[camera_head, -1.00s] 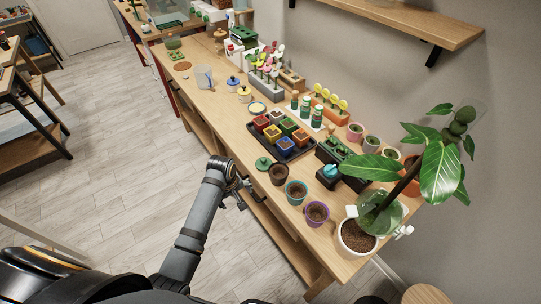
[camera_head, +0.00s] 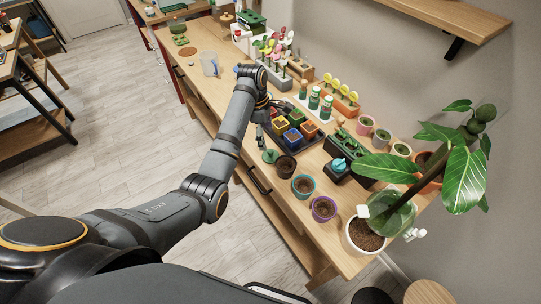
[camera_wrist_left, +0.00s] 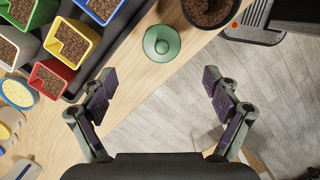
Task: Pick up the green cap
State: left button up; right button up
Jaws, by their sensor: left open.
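The green cap (camera_head: 270,156) is a round, flat lid with a small knob. It lies on the wooden table near its front edge, beside the dark brown pot (camera_head: 286,166). In the left wrist view the cap (camera_wrist_left: 162,43) lies at top centre, beyond the fingertips. My left gripper (camera_wrist_left: 160,80) is open, with its two fingers spread wide and nothing between them. In the head view the left gripper (camera_head: 265,122) hangs above the table edge, close to the cap and partly hidden by its arm. My right gripper is not in view.
A dark tray (camera_wrist_left: 88,58) with several coloured square pots stands left of the cap in the wrist view. A teal-rimmed pot (camera_head: 303,186) and a purple-rimmed pot (camera_head: 324,208) stand along the front edge. A large leafy plant (camera_head: 455,165) is at the right.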

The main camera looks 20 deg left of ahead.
aim_at(270, 151)
pick_arm(q)
jog(key=f, duration=0.3)
jog(key=shift+d+f, duration=0.3)
jog(key=shift+f, duration=0.2)
jog(key=shift+f+p, duration=0.15)
jog(key=shift+p, duration=0.2)
jog(key=f, duration=0.2)
jog(key=f+p, duration=0.1)
jog(key=f, duration=0.1)
jog(key=shift+s+d, duration=0.1)
jog(key=shift+d, duration=0.25)
jog(key=shift+f, duration=0.4)
jog(key=c, duration=0.9)
